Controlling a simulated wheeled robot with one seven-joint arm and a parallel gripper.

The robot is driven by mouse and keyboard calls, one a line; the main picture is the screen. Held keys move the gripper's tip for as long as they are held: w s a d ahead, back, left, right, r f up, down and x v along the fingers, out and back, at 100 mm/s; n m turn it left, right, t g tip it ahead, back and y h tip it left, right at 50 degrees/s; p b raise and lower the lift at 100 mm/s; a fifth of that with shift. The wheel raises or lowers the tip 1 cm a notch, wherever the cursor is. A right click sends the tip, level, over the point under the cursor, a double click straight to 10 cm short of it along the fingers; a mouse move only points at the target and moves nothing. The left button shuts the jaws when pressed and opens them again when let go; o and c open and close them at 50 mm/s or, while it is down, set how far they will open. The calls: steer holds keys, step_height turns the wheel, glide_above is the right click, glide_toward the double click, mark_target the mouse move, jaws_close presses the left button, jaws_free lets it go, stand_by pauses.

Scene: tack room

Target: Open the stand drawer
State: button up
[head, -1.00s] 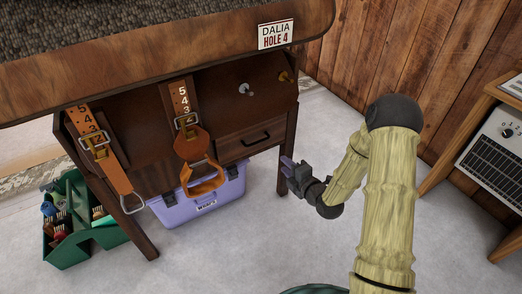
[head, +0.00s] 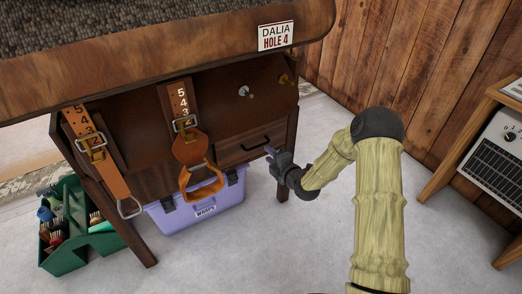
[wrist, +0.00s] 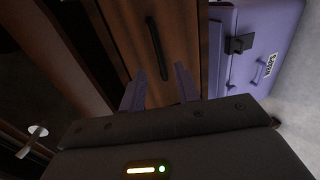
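The stand drawer (head: 232,155) is a brown wooden front under the stand's right side, and it looks shut. Its dark bar handle (head: 256,143) is on the front. My gripper (head: 270,151) is beside the right end of the drawer front, close to the handle. In the wrist view the drawer front (wrist: 186,45) fills the upper middle, and the handle (wrist: 156,45) runs down toward the gap between my fingers (wrist: 158,83). The two purple-grey fingers are apart with nothing held. I cannot tell whether they touch the handle.
A purple box (head: 213,203) stands on the floor under the stand (head: 100,185). Leather straps with buckles (head: 186,110) hang at its front. A green caddy (head: 75,258) with brushes is at the left. A shelf unit (head: 462,125) stands at the right. Floor between is clear.

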steer(key=b+x, duration=0.1)
steer(key=x, duration=0.6)
jaws_close()
